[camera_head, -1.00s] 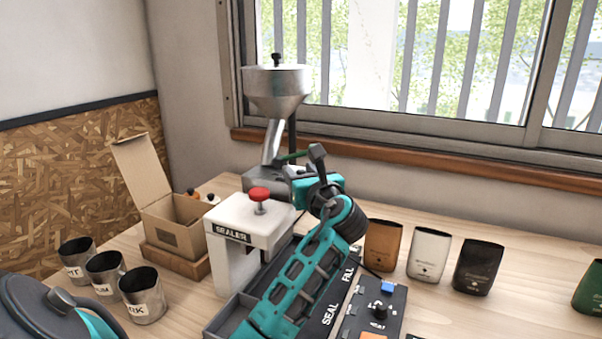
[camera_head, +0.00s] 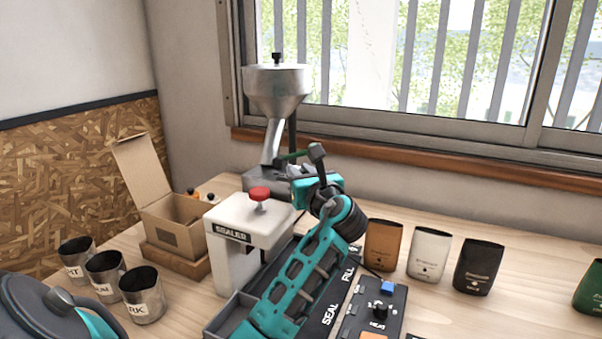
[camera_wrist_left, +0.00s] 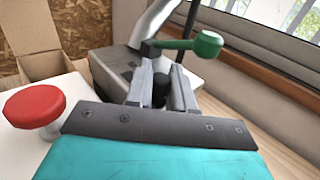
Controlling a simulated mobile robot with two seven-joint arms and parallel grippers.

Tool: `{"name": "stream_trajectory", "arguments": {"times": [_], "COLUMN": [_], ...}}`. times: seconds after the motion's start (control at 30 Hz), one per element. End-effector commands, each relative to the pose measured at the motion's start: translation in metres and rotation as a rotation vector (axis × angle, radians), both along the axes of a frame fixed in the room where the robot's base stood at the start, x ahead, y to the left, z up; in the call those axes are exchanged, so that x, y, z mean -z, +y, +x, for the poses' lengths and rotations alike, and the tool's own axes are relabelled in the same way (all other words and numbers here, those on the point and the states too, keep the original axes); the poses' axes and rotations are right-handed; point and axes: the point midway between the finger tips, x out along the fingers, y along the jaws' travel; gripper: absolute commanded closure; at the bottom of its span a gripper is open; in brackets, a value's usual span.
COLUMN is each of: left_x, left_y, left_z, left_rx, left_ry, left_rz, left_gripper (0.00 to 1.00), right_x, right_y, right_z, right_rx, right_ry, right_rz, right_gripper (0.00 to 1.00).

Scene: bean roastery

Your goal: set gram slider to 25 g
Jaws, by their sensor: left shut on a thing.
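The dosing machine has a steel hopper (camera_head: 277,92) above a grey base (camera_head: 262,182); the base also shows in the left wrist view (camera_wrist_left: 112,72). My left gripper (camera_wrist_left: 163,88) points at this base, its fingers closed around a small dark knob (camera_wrist_left: 160,87), which looks like the gram slider's. In the head view my left gripper (camera_head: 290,172) is at the base's right side, and its teal body hides part of it. A green-handled lever (camera_wrist_left: 207,45) is just above and beyond the fingers. No gram scale is readable. My right gripper is not in view.
A white sealer (camera_head: 250,222) with a red knob (camera_head: 259,194) stands close left of my arm. An open carton (camera_head: 175,222) and labelled metal cups (camera_head: 105,273) are further left. Several bags (camera_head: 429,253) stand right, behind a control panel (camera_head: 372,310).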

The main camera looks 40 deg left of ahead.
Motion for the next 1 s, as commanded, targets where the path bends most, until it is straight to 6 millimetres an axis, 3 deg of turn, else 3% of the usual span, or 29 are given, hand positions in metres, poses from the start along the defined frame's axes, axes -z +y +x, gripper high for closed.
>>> {"name": "stream_trajectory", "arguments": {"times": [0.2,0.43,0.67,0.7,0.9,1.0], "left_x": [-0.006,-0.008,-0.009,-0.01,-0.008,-0.006], "left_y": [0.002,0.026,0.026,0.026,0.026,0.026], "left_z": [-0.001,-0.008,-0.008,-0.008,-0.008,-0.008], "left_rx": [0.001,0.002,0.003,0.003,0.002,0.002], "left_ry": [-0.011,-0.014,-0.018,-0.018,-0.014,-0.011], "left_rz": [0.009,0.013,0.012,0.012,0.01,0.008], "left_gripper": [1.0,1.0,1.0,0.75,0.56,0.55], "right_x": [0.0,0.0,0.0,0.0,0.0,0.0], "right_y": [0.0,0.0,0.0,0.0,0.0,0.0], "right_z": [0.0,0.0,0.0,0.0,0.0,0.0], "right_rx": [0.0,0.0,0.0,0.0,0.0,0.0], "right_ry": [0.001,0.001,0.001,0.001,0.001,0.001], "right_rz": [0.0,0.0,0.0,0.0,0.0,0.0], "right_gripper": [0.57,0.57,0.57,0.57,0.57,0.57]}}
